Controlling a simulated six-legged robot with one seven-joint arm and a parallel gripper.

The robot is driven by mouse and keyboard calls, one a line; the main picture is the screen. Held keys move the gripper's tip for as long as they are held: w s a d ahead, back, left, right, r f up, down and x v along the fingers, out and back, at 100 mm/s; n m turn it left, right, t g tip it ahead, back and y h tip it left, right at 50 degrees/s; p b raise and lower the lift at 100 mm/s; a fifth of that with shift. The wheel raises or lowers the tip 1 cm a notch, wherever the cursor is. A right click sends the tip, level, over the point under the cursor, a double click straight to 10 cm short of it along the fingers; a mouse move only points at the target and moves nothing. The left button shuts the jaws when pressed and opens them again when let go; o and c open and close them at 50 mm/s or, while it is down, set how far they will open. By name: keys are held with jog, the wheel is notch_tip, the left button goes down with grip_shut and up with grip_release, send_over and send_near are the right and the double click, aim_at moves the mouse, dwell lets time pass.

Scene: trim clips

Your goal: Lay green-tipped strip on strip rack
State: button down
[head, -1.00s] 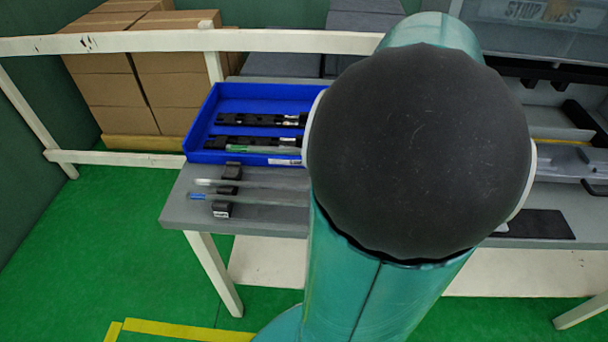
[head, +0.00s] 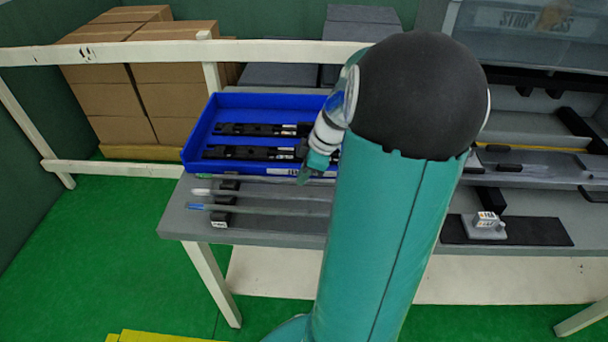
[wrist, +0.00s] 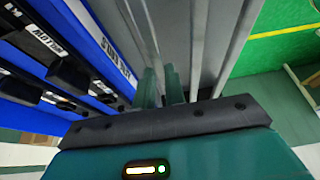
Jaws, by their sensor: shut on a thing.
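My gripper (head: 303,179) points down at the front edge of the blue bin. In the wrist view its fingers (wrist: 160,82) are shut on a thin pale strip (wrist: 138,25). The strip's green tip (head: 203,177) shows at the left in the head view, just in front of the bin and near the back of the black strip rack (head: 222,218). I cannot tell whether this strip touches the rack. A white-tipped strip (head: 202,191) and a blue-tipped strip (head: 196,206) lie across the rack, roughly parallel to the held one. My arm hides the strips' right ends.
The blue bin (head: 192,140) holds black rails (head: 250,153) and stands behind the rack on the grey table (head: 183,222). A black mat (head: 545,228) with a small grey block (head: 484,228) lies at the right. A white railing (head: 120,54) runs behind.

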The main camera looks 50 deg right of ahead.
jog(key=shift+f, duration=0.35)
jog(key=shift+f, duration=0.1)
jog(key=c, duration=1.5)
grip_release()
jog(key=shift+o, duration=0.2)
jog(key=v, duration=1.2)
